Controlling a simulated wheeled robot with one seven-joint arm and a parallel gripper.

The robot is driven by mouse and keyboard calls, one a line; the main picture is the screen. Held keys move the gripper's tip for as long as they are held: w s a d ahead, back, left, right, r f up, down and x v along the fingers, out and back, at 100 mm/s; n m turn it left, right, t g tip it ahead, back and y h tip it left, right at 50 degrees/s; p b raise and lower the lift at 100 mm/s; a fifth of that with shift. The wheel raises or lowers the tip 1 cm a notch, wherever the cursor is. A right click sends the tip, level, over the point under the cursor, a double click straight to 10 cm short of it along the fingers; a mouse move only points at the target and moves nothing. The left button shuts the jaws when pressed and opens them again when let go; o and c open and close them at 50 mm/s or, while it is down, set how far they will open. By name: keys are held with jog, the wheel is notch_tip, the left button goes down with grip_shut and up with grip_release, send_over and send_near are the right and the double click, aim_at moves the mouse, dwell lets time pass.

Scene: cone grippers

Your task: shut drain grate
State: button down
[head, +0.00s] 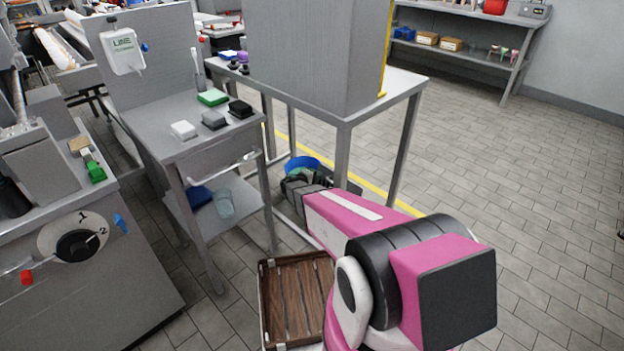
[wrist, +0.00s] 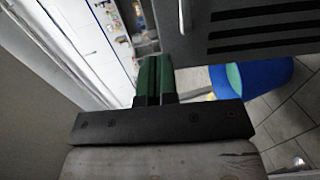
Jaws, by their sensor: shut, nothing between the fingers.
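A dark grey panel with long black slots (wrist: 265,27), which looks like the drain grate, fills the upper right of the wrist view. A light rod (wrist: 185,14) shows at its left side. My gripper (wrist: 153,72) has its green fingers shut together and empty, just below the panel's lower left edge; I cannot tell whether they touch it. In the head view my gripper (head: 291,186) is low beside the table, and my pink arm hides the floor behind it. I cannot make out the grate clearly in the head view.
A blue bucket (head: 303,163) stands close to my gripper, and it also shows in the wrist view (wrist: 272,76). Legs of the grey table (head: 342,165) and side bench (head: 270,205) stand nearby. A wood-slatted crate (head: 290,295) is on the floor. Floor at right is clear.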

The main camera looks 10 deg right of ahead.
aim_at(331, 170)
jog(key=x, duration=0.7)
dwell(0.3)
